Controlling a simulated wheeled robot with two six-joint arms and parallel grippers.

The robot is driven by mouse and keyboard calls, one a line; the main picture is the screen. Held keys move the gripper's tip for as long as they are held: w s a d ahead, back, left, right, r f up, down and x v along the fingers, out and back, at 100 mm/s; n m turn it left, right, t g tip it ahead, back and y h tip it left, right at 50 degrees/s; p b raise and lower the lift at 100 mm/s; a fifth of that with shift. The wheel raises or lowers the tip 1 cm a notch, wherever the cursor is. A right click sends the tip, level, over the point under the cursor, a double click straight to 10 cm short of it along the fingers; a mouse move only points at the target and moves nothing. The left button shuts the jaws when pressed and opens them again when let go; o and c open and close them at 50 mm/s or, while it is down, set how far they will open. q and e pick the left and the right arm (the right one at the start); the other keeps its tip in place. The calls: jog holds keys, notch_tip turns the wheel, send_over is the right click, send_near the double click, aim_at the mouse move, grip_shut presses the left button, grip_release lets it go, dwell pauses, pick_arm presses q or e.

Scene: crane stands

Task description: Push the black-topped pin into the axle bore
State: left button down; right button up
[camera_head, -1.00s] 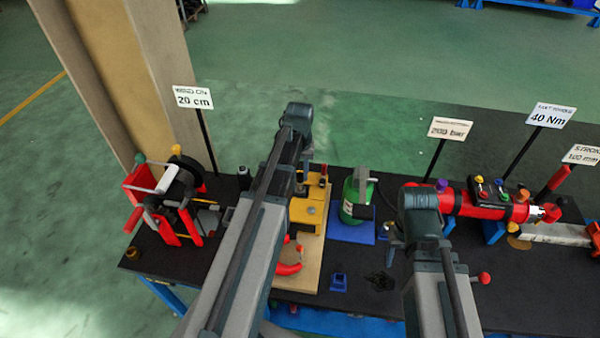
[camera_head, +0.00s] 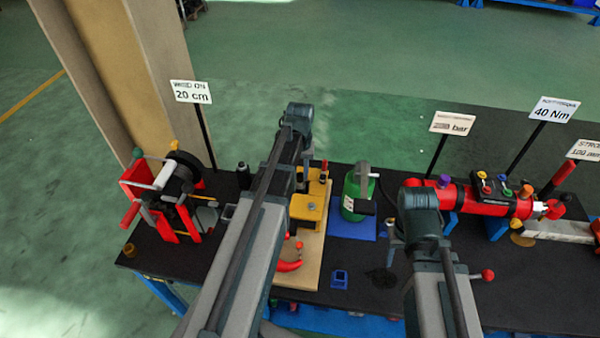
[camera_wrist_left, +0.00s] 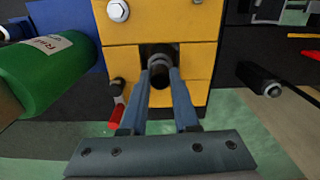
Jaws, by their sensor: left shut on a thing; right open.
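In the left wrist view my left gripper (camera_wrist_left: 160,80) is shut on a dark, round-ended pin (camera_wrist_left: 159,70), its tips close to a square dark opening in the yellow block (camera_wrist_left: 120,65). The pin lines up with the opening; how deep it sits I cannot tell. In the head view the yellow block (camera_head: 306,208) stands on a light wooden board (camera_head: 311,245). My left wrist is above the block's back, and my arm covers part of it.
A red cylinder (camera_head: 465,198) with coloured knobs is further right. A red-framed device (camera_head: 140,180) stands far left. A blue socket (camera_head: 340,279) lies in front.

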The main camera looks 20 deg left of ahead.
pick_arm(q)
jog(key=shift+f+b, duration=0.7)
jog(key=shift+f, duration=0.05)
jog(key=c, duration=0.6)
grip_release()
notch_tip(320, 180, up, 5)
jog(key=p, duration=0.5)
jog(key=shift+r, duration=0.15)
notch_tip(320, 180, up, 14)
jog(key=p, duration=1.3)
jog(key=shift+f+p, duration=0.25)
jog(key=shift+p, duration=0.15)
